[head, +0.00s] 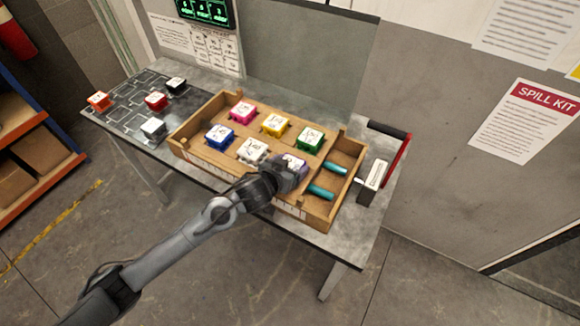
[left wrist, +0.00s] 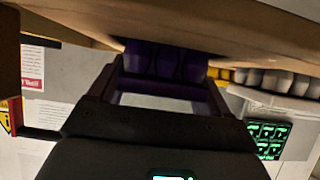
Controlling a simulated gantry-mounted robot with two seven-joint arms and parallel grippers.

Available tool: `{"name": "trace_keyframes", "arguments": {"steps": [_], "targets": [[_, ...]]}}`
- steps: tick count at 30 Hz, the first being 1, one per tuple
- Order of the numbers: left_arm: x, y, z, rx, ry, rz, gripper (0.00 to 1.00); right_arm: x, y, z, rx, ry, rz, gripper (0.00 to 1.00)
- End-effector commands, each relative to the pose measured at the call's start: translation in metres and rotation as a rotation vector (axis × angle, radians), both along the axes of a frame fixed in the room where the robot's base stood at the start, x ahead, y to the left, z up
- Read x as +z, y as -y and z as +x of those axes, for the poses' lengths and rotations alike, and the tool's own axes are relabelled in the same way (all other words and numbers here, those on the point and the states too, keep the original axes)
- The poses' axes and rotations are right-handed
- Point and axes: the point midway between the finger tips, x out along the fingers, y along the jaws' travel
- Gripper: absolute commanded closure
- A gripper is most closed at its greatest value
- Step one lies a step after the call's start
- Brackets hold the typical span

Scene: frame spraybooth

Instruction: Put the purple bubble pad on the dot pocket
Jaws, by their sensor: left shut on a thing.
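The purple bubble pad (head: 297,162) is at the front right of the pads in the wooden tray (head: 322,217), mostly hidden behind my left gripper (head: 288,175). In the left wrist view the purple pad (left wrist: 165,60) sits between the two fingers of my left gripper (left wrist: 165,85), which is shut on it. I cannot tell whether the pad has left the tray floor. The dark patterned board (head: 130,108) lies at the table's left end; I cannot make out which place on it is the dot pocket. My right gripper is not in view.
The tray also holds pink (head: 242,112), yellow (head: 275,125), green (head: 310,138), blue (head: 219,137) and white (head: 252,151) pads and teal-handled tools (head: 321,192). Orange (head: 98,101), red (head: 156,101), black (head: 176,85) and pale (head: 153,128) pads stand on the board.

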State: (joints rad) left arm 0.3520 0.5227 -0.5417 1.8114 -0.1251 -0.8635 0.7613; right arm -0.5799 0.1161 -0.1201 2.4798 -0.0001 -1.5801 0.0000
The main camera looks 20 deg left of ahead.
Motion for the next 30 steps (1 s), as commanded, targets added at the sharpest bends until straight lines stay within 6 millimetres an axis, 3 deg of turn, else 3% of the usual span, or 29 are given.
{"name": "trace_keyframes", "arguments": {"steps": [12, 13, 17, 26, 30], "targets": [[-0.005, 0.000, 0.000, 0.001, -0.001, 0.001, 0.52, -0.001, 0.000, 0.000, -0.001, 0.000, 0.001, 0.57], [-0.004, 0.000, 0.000, 0.001, 0.000, 0.000, 0.17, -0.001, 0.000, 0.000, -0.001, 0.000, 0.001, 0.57], [-0.004, 0.000, 0.000, 0.001, 0.000, 0.000, 0.00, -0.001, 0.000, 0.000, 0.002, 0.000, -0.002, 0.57], [0.000, 0.000, 0.000, 0.000, 0.001, 0.001, 0.00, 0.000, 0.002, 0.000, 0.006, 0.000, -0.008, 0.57], [0.005, -0.002, -0.011, 0.000, -0.001, 0.000, 0.00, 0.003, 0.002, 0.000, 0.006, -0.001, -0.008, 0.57]]}}
